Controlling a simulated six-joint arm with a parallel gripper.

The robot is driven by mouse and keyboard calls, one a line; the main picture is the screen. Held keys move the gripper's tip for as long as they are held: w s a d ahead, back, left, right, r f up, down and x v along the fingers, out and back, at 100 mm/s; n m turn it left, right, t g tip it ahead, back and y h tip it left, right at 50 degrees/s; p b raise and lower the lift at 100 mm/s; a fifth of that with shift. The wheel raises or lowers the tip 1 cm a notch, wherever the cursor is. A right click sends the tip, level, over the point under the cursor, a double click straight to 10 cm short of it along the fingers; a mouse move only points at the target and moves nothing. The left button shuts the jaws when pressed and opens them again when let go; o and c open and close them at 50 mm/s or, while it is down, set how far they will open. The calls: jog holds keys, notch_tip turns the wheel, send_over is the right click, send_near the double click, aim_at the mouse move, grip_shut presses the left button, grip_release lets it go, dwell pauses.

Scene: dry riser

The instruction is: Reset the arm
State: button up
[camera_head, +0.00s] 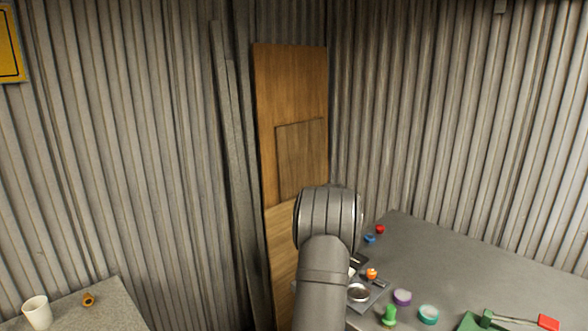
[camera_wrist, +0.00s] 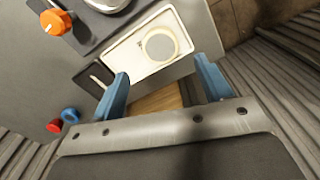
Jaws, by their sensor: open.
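My gripper (camera_wrist: 163,85) shows in the wrist view with two blue fingers spread apart and nothing between them. Beyond the fingers are a white tray-like plate (camera_wrist: 122,60) with a round pale ring on it and the edge of the grey table. In the head view my grey arm rises at the bottom middle and hides part of the table's left end. The gripper itself is hidden there.
A white cup (camera_head: 37,312) stands left. Wood boards (camera_head: 290,85) lean in the corner.

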notch_tip(320, 180, up, 5)
notch_tip(320, 180, down, 12)
jog(key=shift+f, duration=0.2)
notch_tip(320, 180, up, 5)
jog(key=shift+d+f, duration=0.1)
jog(key=shift+f, duration=0.05)
jog(key=s+d+r+m, duration=0.2)
jog(key=s+d+r, duration=0.2)
jog(key=s+d, duration=0.4)
jog(key=s+d+r+m, duration=0.2)
jog(key=s+d+r, duration=0.1)
jog(key=s+d, duration=0.45)
jog(key=w+a+f, duration=0.4)
jog(key=w, duration=0.1)
jog(key=w+a+f, duration=0.2)
jog(key=a, duration=0.1)
jog(key=shift+w+a, duration=0.1)
jog(key=shift+w, duration=0.2)
jog(key=f, duration=0.3)
jog(key=shift+w+a, duration=0.3)
jog(key=shift+f, duration=0.65)
jog(key=shift+r, duration=0.1)
